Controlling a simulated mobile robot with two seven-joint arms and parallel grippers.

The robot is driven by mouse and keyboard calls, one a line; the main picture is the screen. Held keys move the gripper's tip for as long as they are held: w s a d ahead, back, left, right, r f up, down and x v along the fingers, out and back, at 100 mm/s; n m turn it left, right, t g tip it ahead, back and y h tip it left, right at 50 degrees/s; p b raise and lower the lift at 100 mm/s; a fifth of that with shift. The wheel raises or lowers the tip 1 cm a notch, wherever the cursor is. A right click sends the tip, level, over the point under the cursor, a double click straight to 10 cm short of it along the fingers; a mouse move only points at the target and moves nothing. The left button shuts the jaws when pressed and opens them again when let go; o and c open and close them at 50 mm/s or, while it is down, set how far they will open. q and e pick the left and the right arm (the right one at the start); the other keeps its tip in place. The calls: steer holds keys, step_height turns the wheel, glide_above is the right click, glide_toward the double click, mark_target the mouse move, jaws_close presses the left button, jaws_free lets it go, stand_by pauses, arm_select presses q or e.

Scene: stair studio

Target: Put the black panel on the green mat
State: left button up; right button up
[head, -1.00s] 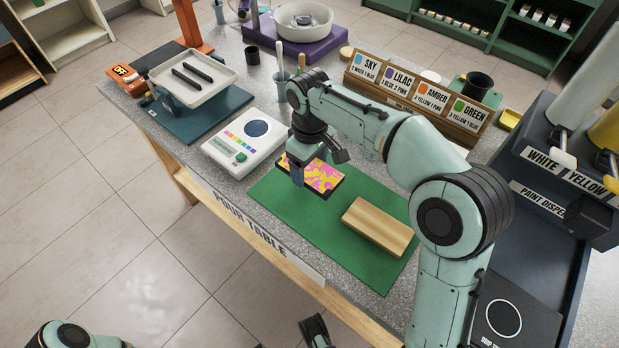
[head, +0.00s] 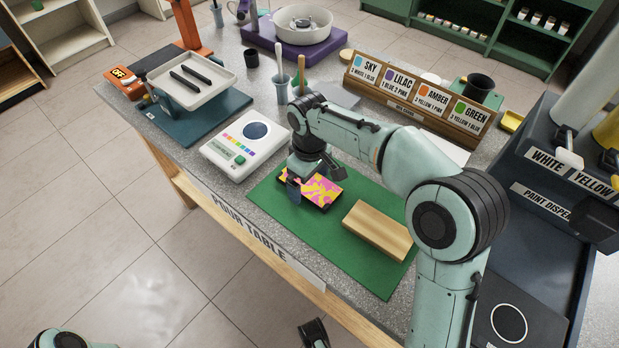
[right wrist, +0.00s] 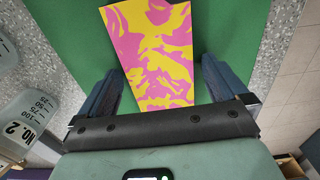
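The black panel (head: 322,190), its top covered in pink and yellow paint, lies flat on the left part of the green mat (head: 345,262). It also shows in the right wrist view (right wrist: 155,50). My right gripper (head: 294,190) is down at the panel's left end. In the right wrist view its two fingers (right wrist: 162,88) stand apart on either side of the panel, with green showing between each finger and the panel. Part of the panel's far left corner is hidden by the gripper. Of my left gripper only a dark piece (head: 314,333) shows at the bottom edge.
A wooden block (head: 378,230) lies on the mat right of the panel. A tray (head: 193,75) with two black bars, cups and a colour-card rack (head: 412,105) are behind. The mat's front strip is bare.

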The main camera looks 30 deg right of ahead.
mark_target(309, 183)
arm_select(q)
steer(key=r+p, duration=0.1)
steer(key=s+r+p, duration=0.1)
steer(key=p, duration=0.1)
steer(key=shift+s+r+g, duration=0.15)
steer(key=shift+r+g, duration=0.15)
steer(key=shift+r, duration=0.1)
arm_select(e)
step_height(309, 183, up, 12)
steer(key=shift+r, duration=0.2)
